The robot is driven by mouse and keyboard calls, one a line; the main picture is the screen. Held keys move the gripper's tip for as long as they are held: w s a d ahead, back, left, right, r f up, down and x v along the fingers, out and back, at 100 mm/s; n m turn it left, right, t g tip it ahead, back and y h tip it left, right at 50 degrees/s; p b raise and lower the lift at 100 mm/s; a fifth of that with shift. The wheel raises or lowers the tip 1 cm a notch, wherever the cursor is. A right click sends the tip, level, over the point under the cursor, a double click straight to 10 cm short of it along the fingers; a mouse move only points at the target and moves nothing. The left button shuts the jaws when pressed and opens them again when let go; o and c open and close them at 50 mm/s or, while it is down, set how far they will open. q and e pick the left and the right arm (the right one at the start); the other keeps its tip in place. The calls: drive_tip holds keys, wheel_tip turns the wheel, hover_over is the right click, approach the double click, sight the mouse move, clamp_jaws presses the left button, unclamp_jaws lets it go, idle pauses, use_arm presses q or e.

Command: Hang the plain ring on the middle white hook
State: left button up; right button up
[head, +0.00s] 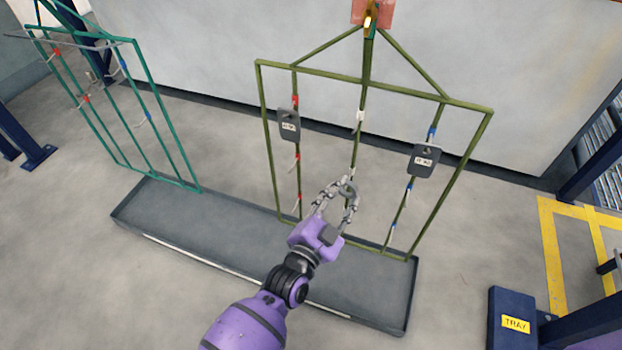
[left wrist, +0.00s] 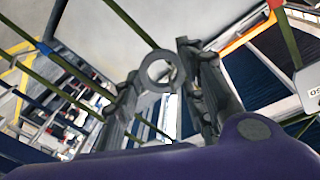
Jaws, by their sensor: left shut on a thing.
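The plain ring (left wrist: 145,75) is grey and sits between the fingertips of my left gripper (left wrist: 160,80) in the left wrist view. In the head view the ring (head: 347,185) is small at the tips of my left gripper (head: 337,194), which is shut on it. The olive rack (head: 375,82) has a centre bar with white hooks. The upper white hook (head: 359,118) is bare. The middle white hook (head: 351,172) shows just above the ring; I cannot tell whether they touch. The lower part of the centre bar is hidden behind my gripper. My right gripper is not in view.
A grey tagged plate (head: 289,124) hangs on the left bar with red hooks, another (head: 423,160) on the right bar with blue hooks. A long grey trough (head: 200,217) lies below. A green rack (head: 145,75) stands left. A navy post (head: 512,322) is front right.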

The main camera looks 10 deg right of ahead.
use_arm(q)
drive_tip(key=shift+f, duration=0.1)
drive_tip(key=o, duration=1.4)
drive_tip(key=v, duration=1.2)
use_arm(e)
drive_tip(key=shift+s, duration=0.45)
